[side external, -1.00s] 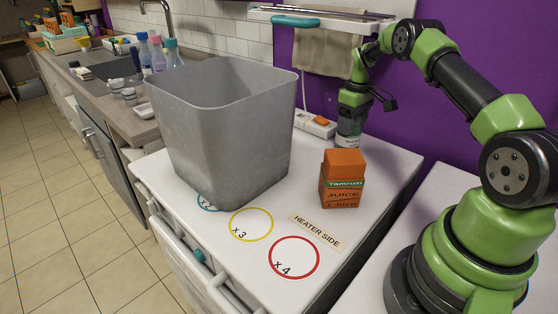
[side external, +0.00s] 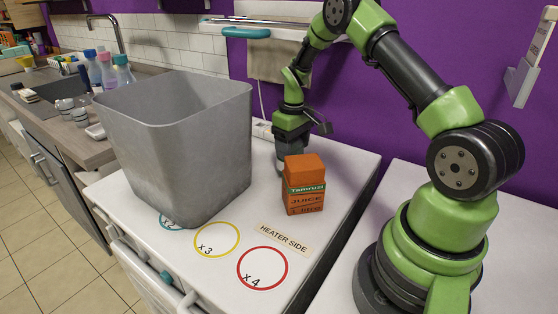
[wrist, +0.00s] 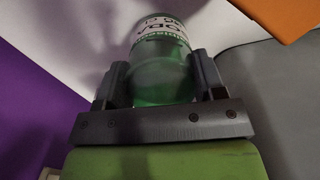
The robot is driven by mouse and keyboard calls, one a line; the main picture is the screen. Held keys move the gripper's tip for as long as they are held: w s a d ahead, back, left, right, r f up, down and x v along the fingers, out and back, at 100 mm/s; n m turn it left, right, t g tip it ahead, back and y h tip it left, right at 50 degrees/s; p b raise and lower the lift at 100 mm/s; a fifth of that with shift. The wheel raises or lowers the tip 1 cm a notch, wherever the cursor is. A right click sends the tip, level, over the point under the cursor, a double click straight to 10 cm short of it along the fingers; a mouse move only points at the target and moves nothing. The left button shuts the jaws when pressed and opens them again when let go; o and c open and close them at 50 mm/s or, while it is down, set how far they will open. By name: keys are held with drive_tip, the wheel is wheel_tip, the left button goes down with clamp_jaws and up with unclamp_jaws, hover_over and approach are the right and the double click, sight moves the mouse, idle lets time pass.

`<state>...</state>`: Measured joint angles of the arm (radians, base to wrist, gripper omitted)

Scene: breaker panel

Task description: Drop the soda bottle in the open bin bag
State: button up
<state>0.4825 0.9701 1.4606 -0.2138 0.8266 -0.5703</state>
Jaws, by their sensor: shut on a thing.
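My gripper (side external: 290,138) points down at the back of the white counter, behind the orange juice carton and to the right of the grey bin. In the wrist view my gripper (wrist: 160,75) is shut on the soda bottle (wrist: 163,80), a green bottle with a white label, one finger on each side. In the side view the bottle is hard to make out beneath the gripper, and the carton hides part of that area. The open grey bin (side external: 195,160) stands upright on the counter; its inside bottom is hidden and no separate bag shows.
The juice carton (side external: 304,188) stands upright right of the bin, close in front of my gripper. A yellow ring (side external: 217,240) and a red ring (side external: 262,268) mark the clear counter front. A rack (side external: 262,30) with a cloth hangs on the wall behind.

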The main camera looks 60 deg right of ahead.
drive_tip(key=shift+a, duration=0.9)
drive_tip(key=a, duration=0.4)
drive_tip(key=shift+f, duration=0.75)
drive_tip(key=shift+f, duration=0.15)
drive_tip(key=o, duration=0.9)
